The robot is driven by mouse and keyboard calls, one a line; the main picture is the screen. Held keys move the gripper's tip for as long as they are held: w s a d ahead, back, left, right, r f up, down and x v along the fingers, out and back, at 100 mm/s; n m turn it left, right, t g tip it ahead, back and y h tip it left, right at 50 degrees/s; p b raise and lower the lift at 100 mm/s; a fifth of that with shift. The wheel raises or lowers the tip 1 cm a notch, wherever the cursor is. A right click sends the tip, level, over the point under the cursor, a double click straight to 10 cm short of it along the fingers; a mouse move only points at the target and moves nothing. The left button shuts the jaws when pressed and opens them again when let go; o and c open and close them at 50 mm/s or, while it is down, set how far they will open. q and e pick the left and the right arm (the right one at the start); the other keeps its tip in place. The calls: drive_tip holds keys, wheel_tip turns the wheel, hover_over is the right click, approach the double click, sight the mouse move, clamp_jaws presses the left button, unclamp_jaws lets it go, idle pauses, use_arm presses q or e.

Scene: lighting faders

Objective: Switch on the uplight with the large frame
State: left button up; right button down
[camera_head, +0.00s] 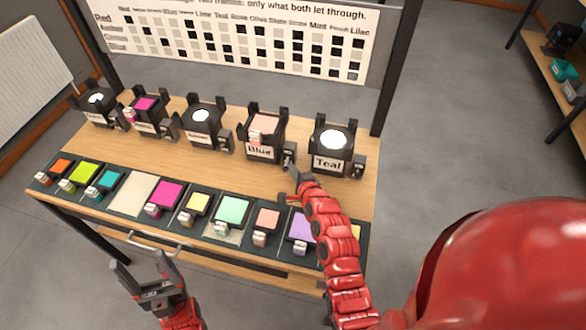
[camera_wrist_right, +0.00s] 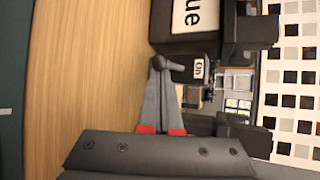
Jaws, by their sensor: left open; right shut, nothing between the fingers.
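Several black uplights stand along the back of the wooden table. One labelled Blue (camera_head: 265,135) carries a pink filter; one labelled Teal (camera_head: 333,145) shows a bright white disc. The third (camera_head: 201,126) and far-left (camera_head: 97,107) uplights show white discs; the second (camera_head: 147,114) carries a magenta filter. I cannot tell which frame is the large one. My right gripper (camera_head: 299,172) is shut and empty beside the Blue uplight's small switch box (camera_head: 290,154). In the right wrist view its fingertips (camera_wrist_right: 161,66) are close to the box marked "On" (camera_wrist_right: 199,68); contact is unclear. My left gripper (camera_head: 142,264) is open and empty before the table.
A front row holds coloured filters, such as magenta (camera_head: 165,196), mint (camera_head: 231,211) and lilac (camera_head: 302,227), with one blank pale slot (camera_head: 133,194). A chart board (camera_head: 250,40) stands behind the table. Bare wood (camera_head: 180,160) lies between the rows.

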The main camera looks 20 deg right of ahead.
drive_tip(key=shift+r, duration=0.15)
wheel_tip(320, 180, up, 2)
drive_tip(key=g+p, duration=0.1)
drive_tip(key=p, duration=0.1)
drive_tip(key=m+g+y+p, duration=0.1)
drive_tip(key=p, duration=0.2)
drive_tip(key=g+p, duration=0.2)
drive_tip(key=p, duration=0.1)
drive_tip(key=shift+r+m+y, duration=0.25)
drive_tip(key=shift+m+y, duration=0.05)
drive_tip(key=shift+m, duration=0.1)
drive_tip(key=shift+r+g+y+p, duration=0.1)
drive_tip(key=shift+g+y+p, duration=0.2)
drive_tip(key=shift+g+p, duration=0.35)
drive_tip(key=shift+w+d+r+m+g, duration=0.1)
drive_tip(key=shift+m+g, duration=0.2)
drive_tip(key=shift+g, duration=0.05)
drive_tip(key=shift+y, duration=0.3)
drive_tip(key=shift+r, duration=0.15)
drive_tip(key=shift+w+r+p, duration=0.1)
drive_tip(key=shift+r+p, duration=0.4)
drive_tip(key=shift+r, duration=0.2)
